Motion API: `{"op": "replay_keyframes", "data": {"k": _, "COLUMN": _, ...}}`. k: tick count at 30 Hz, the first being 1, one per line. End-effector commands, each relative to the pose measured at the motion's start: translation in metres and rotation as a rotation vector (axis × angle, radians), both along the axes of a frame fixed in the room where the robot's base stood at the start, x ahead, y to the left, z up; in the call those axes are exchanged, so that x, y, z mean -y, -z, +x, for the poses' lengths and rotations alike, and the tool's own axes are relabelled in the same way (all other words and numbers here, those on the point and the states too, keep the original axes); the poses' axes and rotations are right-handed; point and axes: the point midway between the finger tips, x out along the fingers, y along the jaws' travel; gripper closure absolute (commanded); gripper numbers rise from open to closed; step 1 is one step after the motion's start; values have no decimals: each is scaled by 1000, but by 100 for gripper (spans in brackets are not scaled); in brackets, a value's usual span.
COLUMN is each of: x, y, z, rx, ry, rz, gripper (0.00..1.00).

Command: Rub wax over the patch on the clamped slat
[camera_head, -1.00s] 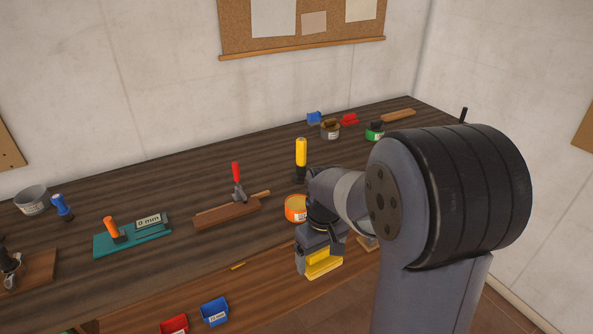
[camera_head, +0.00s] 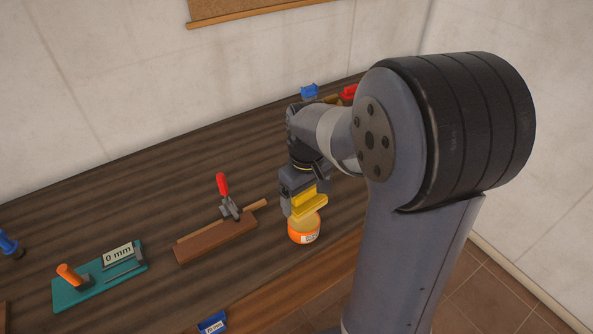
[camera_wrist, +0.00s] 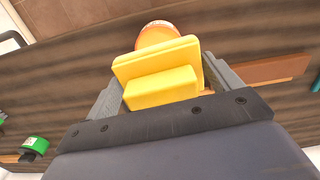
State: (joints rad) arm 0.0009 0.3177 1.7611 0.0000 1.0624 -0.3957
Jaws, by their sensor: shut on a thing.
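My gripper (camera_head: 301,187) is shut on a yellow block (camera_head: 311,204), which also fills the middle of the wrist view (camera_wrist: 160,88). The block is over the orange tin (camera_head: 304,232), at its open top; I cannot tell whether it touches what is inside. The tin shows behind the block in the wrist view (camera_wrist: 157,34). To the left, a light wooden slat (camera_head: 256,205) lies along a brown wooden base (camera_head: 216,238), under a clamp (camera_head: 230,207) with a red handle. I cannot make out a patch on the slat.
A teal board (camera_head: 95,285) with an orange-handled tool and a "0 mm" sign lies further left.

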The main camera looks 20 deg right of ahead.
Motion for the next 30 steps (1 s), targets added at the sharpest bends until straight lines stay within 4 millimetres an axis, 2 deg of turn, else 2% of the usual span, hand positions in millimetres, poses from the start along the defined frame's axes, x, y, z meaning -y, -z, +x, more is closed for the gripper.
{"op": "replay_keyframes", "data": {"k": 8, "x": 0, "y": 9, "z": 0, "rx": -1, "ry": 0, "rz": 0, "gripper": 33}}
{"op": "replay_keyframes", "data": {"k": 22, "x": 0, "y": 56, "z": 0, "rx": 0, "ry": 0, "rz": 0, "gripper": 33}}
{"op": "replay_keyframes", "data": {"k": 30, "x": 0, "y": 60, "z": 0, "rx": 0, "ry": 0, "rz": 0, "gripper": 33}}
